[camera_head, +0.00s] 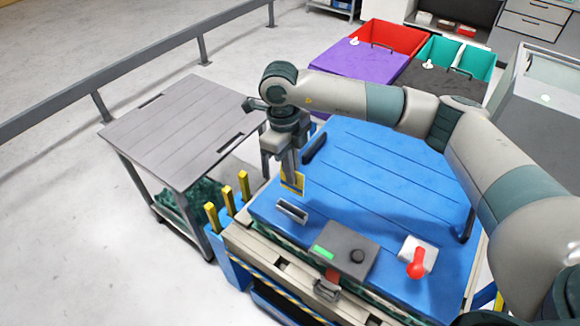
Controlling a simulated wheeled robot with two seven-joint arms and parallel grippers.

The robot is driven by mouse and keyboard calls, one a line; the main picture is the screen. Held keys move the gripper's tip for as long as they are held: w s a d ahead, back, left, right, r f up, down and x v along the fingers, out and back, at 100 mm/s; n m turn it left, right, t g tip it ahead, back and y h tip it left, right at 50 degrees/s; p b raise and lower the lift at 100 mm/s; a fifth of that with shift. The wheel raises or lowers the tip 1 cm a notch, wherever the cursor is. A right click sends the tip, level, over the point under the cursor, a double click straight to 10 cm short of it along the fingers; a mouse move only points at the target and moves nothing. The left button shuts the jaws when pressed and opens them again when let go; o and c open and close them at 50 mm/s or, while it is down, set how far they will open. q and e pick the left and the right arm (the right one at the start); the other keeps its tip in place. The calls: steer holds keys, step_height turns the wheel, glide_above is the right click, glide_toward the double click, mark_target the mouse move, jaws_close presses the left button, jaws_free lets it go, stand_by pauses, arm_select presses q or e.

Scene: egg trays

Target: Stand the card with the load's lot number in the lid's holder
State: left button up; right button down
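My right gripper (290,170) points down over the left part of the blue lid (385,180). It is shut on a yellow-edged card (299,185), whose face is partly hidden by the fingers. The card is upright, just above and behind the grey slotted holder (292,211) on the lid; I cannot tell the exact gap. Several yellow upright pieces, apparently cards, stand in a blue rack (228,236) left of the lid; one is the nearest yellow piece (212,218). No lot number is readable. My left gripper is out of view.
A grey box with a green display (345,248) and a red-handled white device (417,258) sit on the lid's front. A grey-topped table (185,130) stands left. Purple-lidded (358,66) and dark-lidded crates (440,82) stand behind. My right arm spans the lid.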

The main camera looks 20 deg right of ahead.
mark_target(292, 191)
steer(key=shift+f, duration=0.1)
steer(key=shift+f+b, duration=1)
steer(key=shift+f, duration=2.3)
steer(key=shift+b, duration=0.35)
steer(key=shift+f, duration=0.15)
steer(key=shift+f+b, duration=1.85)
steer(key=shift+b, duration=0.1)
steer(key=shift+f, duration=0.15)
steer(key=c, duration=1.9)
jaws_free()
